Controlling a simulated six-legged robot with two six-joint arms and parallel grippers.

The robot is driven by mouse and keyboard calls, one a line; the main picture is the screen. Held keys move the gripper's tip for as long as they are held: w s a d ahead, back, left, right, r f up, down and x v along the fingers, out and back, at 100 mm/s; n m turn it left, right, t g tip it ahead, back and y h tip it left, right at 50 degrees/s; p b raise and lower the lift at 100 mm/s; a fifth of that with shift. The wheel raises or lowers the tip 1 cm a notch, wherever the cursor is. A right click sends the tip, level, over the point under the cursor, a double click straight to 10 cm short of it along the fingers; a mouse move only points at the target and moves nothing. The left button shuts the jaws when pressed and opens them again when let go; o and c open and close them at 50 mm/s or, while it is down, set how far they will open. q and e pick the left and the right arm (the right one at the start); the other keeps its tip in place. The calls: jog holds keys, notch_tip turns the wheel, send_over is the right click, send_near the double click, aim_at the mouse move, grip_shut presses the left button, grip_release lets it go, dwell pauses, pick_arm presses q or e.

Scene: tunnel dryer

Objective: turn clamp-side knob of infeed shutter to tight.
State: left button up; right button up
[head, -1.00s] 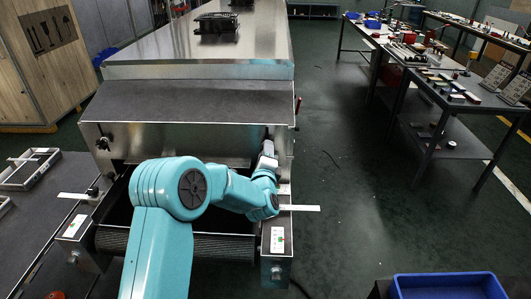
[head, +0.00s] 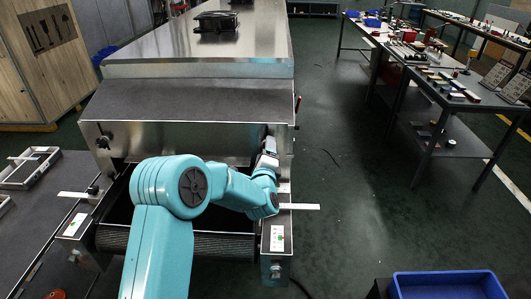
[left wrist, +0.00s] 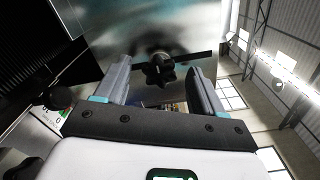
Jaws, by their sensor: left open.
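A black lobed knob (left wrist: 159,70) is on the metal face of the dryer's infeed end. In the left wrist view it lies between the two fingers of my left gripper (left wrist: 158,84), which are spread with a gap on each side. In the head view my left gripper (head: 268,143) is at the right end of the shutter front (head: 180,140), and it hides most of that knob. Another dark knob (head: 103,143) shows at the shutter's left end. My right gripper is not in view.
The dark conveyor opening (head: 125,212) lies below the shutter. Flat metal strips (head: 300,207) stick out at its sides. A blue bin (head: 445,286) stands at the lower right, and cluttered tables (head: 440,90) stand farther right. The floor between is clear.

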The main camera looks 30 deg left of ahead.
pick_arm(q)
jog(key=shift+s, duration=0.1)
jog(key=b+v, duration=0.2)
jog(key=v, duration=1.4)
jog(key=shift+d, duration=0.2)
jog(key=shift+s+f, duration=0.1)
